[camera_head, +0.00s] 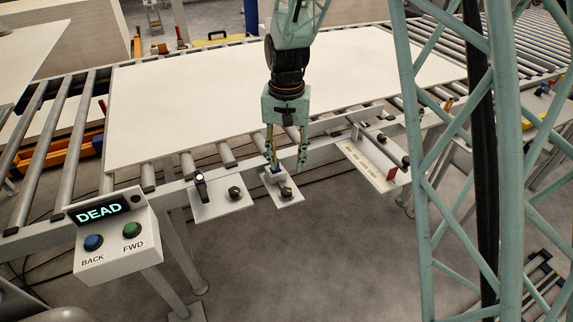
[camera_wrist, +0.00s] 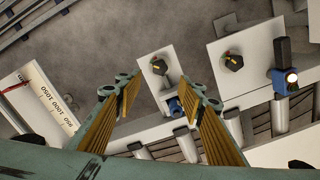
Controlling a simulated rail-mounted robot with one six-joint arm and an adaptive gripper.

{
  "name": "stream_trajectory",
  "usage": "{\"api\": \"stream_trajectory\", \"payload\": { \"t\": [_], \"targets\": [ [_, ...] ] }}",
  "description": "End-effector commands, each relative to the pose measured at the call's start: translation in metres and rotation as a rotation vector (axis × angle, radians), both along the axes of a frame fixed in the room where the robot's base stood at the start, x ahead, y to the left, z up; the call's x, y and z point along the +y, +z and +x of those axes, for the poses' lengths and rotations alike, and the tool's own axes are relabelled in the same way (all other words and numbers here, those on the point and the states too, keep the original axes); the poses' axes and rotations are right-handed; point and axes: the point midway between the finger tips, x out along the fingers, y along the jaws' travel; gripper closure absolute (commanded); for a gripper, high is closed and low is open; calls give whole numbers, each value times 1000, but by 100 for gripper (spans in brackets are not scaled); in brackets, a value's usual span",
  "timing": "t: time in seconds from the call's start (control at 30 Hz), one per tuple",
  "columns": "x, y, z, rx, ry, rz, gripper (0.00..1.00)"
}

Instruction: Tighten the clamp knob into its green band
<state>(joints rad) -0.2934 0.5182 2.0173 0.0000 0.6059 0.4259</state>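Two dark knobs with yellow marks sit on white plates along the conveyor's front rail. One knob (camera_head: 286,192) is on the small plate just below my gripper (camera_head: 285,166); it also shows in the wrist view (camera_wrist: 160,67). The other knob (camera_head: 235,192) is on the plate to the left, also in the wrist view (camera_wrist: 233,62). A blue part (camera_wrist: 175,106) shows between the fingers.
A white board (camera_head: 220,90) lies on the conveyor rollers. A control box (camera_head: 115,235) reading DEAD, with BACK and FWD buttons, is at the left. A scale plate with a red marker (camera_head: 391,172) is right of my gripper. A lit blue-and-black device (camera_wrist: 285,80) stands beside the other knob.

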Motion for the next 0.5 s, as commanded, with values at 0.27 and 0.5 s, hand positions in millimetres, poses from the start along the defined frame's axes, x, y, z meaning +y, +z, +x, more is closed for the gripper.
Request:
{"api": "stream_trajectory", "payload": {
  "t": [0.27,0.5],
  "targets": [
    [0,4,0,1,0,0,64],
    [0,9,1,1,-1,-1,64]
  ]
}}
